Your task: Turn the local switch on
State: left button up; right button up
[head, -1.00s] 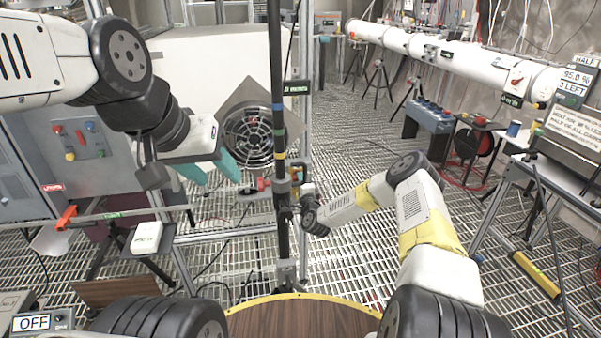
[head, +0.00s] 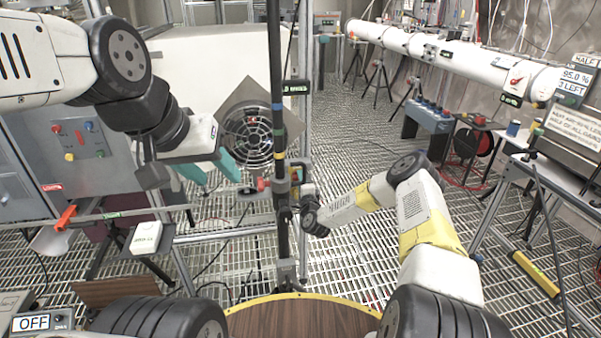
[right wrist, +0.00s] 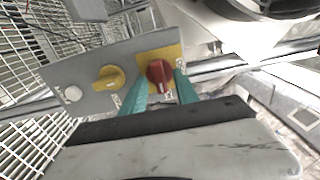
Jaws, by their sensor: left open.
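A grey switch panel (right wrist: 80,85) shows in the right wrist view. It carries a red knob (right wrist: 158,73) on a yellow plate, a yellow knob (right wrist: 110,77) and a white round button (right wrist: 72,94). Their small labels are too blurred to read. My right gripper (right wrist: 160,88) has its teal fingers apart, one on each side of the red knob; whether they touch it I cannot tell. In the head view this gripper is mostly hidden beside the dark pole. My left gripper (head: 210,170) is open and empty, in front of the pale board.
A dark vertical pole (head: 279,120) stands between my arms. A fan grille (head: 247,135) is beyond my left gripper. Another panel with coloured buttons (head: 82,140) is at left. A small display (head: 35,323) at lower left reads OFF. A wooden round top (head: 300,318) lies in front.

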jog(key=s+d, duration=0.1)
jog(key=s, duration=0.6)
jog(key=shift+s+d, duration=0.15)
jog(key=shift+d, duration=0.1)
